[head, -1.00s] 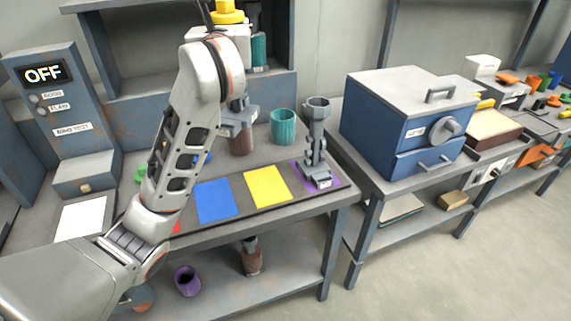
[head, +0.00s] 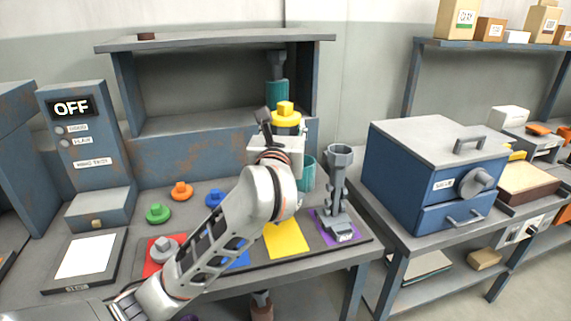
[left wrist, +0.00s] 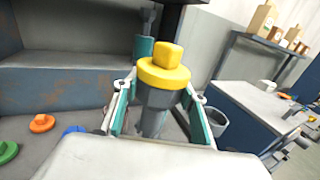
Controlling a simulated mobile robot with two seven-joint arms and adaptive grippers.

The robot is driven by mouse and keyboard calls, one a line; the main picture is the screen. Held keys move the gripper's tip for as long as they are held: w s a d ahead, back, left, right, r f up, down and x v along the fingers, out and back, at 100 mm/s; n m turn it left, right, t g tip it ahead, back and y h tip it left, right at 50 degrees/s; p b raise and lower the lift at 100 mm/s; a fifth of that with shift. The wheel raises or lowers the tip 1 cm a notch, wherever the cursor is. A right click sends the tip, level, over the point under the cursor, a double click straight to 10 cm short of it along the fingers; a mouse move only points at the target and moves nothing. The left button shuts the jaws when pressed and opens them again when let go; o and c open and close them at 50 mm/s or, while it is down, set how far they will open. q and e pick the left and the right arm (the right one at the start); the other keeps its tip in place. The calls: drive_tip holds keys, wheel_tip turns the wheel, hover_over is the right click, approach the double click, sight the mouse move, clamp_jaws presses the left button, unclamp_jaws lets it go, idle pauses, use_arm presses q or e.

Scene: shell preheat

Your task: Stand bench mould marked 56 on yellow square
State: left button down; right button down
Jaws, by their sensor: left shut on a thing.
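My left gripper (left wrist: 160,118) is shut on a grey mould-like piece (left wrist: 157,97) with a yellow knobbed top (left wrist: 164,69). In the head view, the yellow top (head: 286,118) stands above the white gripper body, in front of the shelf unit. The piece's lower part is hidden by my arm, and I see no number on it. The yellow square (head: 286,240) lies on the bench below and its visible part is bare.
Green (head: 158,213), orange (head: 181,190) and blue (head: 214,198) knobbed pieces lie at left. A grey knobbed piece (head: 163,248) is on the red square. A blue oven (head: 432,175) stands right.

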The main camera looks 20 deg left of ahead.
use_arm(q)
wheel_tip(320, 180, down, 2)
drive_tip(key=shift+f, duration=0.25)
wheel_tip(320, 180, down, 5)
drive_tip(key=shift+f+b, duration=0.2)
drive_tip(key=shift+b, duration=0.55)
drive_tip(key=shift+f, duration=0.15)
drive_tip(key=c, duration=1.2)
unclamp_jaws()
drive_tip(key=shift+f, duration=0.15)
